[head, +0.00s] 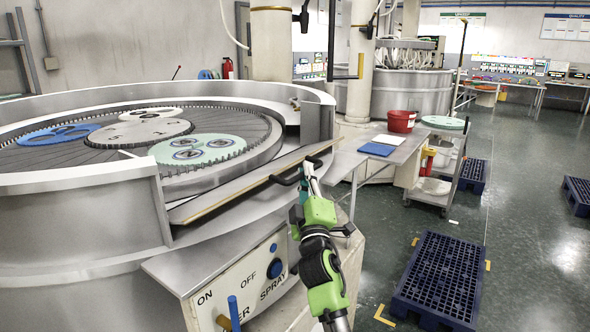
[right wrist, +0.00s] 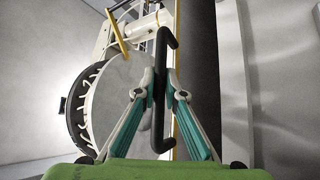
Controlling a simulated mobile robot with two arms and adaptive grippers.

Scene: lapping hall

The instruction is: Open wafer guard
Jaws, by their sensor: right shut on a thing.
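The wafer guard (head: 240,188) is a long, flat grey panel at the gap in the round wall of the lapping machine (head: 75,225). It is tilted outward, low in the gap, so the inside shows above it. Its black bar handle (head: 284,181) is on the outer side and shows upright in the right wrist view (right wrist: 162,50). My right gripper (head: 307,170) is shut on this handle, with a teal finger on each side of the bar in the right wrist view (right wrist: 160,88). My left gripper is not in view.
Inside the machine are toothed discs, one pale green (head: 198,151). A control box (head: 235,285) with ON/OFF marks sits below the guard. On the right are a side table (head: 350,160), a red bucket (head: 401,121), a cart (head: 430,188) and blue pallets (head: 440,275). Floor between is clear.

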